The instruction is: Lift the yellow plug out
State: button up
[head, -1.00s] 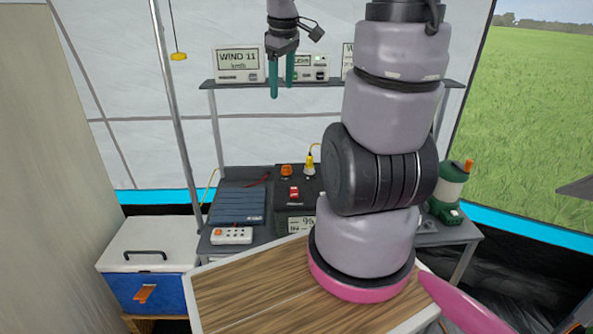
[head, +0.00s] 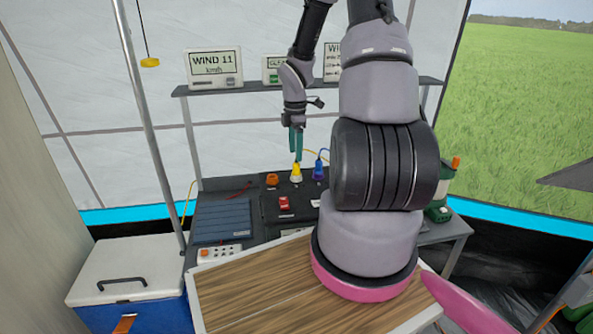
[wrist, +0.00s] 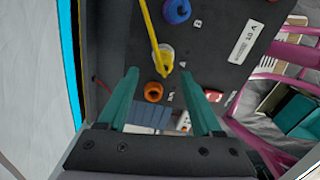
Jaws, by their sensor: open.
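The yellow plug (head: 296,172) stands upright in the dark socket panel (head: 300,205) on the back table. In the wrist view the yellow plug (wrist: 163,58) shows from above with its yellow cable running up past it. My gripper (head: 296,157) has teal fingers and is just above the plug in the head view. In the wrist view my gripper (wrist: 168,80) is open, and the plug lies a little beyond the gap between the fingertips. Nothing is between the fingers.
A red switch (head: 284,202) is in front. A shelf with displays (head: 214,67) stands behind. A white-lidded cooler (head: 125,275) is at the lower left.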

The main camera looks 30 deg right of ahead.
aim_at(296, 162)
jog(key=f, duration=0.5)
jog(key=shift+s+f, duration=0.3)
jog(key=shift+f, duration=0.05)
grip_shut()
